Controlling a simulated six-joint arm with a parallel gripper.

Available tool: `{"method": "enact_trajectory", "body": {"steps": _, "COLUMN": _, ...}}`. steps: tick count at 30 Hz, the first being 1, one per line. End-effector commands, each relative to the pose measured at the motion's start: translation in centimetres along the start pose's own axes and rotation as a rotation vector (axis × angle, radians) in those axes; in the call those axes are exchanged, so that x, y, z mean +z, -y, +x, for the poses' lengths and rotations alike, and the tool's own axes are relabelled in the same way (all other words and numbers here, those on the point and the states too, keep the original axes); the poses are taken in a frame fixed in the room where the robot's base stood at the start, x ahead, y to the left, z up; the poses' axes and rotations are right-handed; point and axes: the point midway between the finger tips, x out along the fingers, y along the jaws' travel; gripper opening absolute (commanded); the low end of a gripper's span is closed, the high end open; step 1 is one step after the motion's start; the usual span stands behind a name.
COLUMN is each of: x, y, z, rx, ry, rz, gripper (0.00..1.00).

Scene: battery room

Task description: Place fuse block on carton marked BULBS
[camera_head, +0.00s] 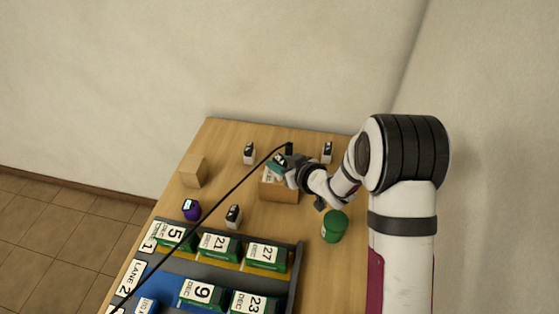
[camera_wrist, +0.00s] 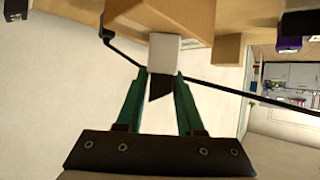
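My gripper (camera_head: 280,163) is over the back of a brown carton (camera_head: 279,195) with a white label on top, too small to read. In the wrist view the green fingers of my gripper (camera_wrist: 160,78) close on a small white and black block (camera_wrist: 164,52), which I take for the fuse block. The block is right by the brown carton (camera_wrist: 185,14); I cannot tell whether they touch. In the head view the fingers and arm largely hide the block.
Similar white and black blocks stand at the back left (camera_head: 249,153), back right (camera_head: 327,152) and mid-table (camera_head: 234,216). A plain box (camera_head: 193,171), a purple item (camera_head: 191,209) and a green canister (camera_head: 334,226) stand around. A black cable (camera_head: 222,199) crosses the table. A lane rack (camera_head: 298,262) fills the front.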

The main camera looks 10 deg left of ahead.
Motion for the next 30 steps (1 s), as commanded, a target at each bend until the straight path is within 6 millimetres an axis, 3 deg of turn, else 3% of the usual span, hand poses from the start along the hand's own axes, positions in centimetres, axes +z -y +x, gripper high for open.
{"method": "enact_trajectory", "body": {"steps": 1, "x": 0.0, "y": 0.0, "z": 0.0, "rx": 0.0, "ry": 0.0, "rz": 0.0, "gripper": 0.44}}
{"method": "enact_trajectory", "body": {"steps": 5, "x": 0.0, "y": 0.0, "z": 0.0, "rx": 0.0, "ry": 0.0, "rz": 0.0, "gripper": 0.66}}
{"method": "enact_trajectory", "body": {"steps": 14, "x": -0.3, "y": 0.0, "z": -0.1, "rx": 0.0, "ry": -0.001, "rz": -0.001, "gripper": 0.66}}
{"method": "enact_trajectory", "body": {"steps": 17, "x": -0.4, "y": -0.1, "z": -1.8, "rx": 0.002, "ry": -0.001, "rz": 0.0, "gripper": 0.66}}
{"method": "enact_trajectory", "body": {"steps": 24, "x": -0.4, "y": -0.1, "z": -8.6, "rx": 0.004, "ry": -0.002, "rz": 0.0, "gripper": 0.66}}
{"method": "enact_trajectory", "body": {"steps": 30, "x": -0.4, "y": -0.1, "z": -11.8, "rx": 0.002, "ry": -0.002, "rz": -0.001, "gripper": 0.66}}
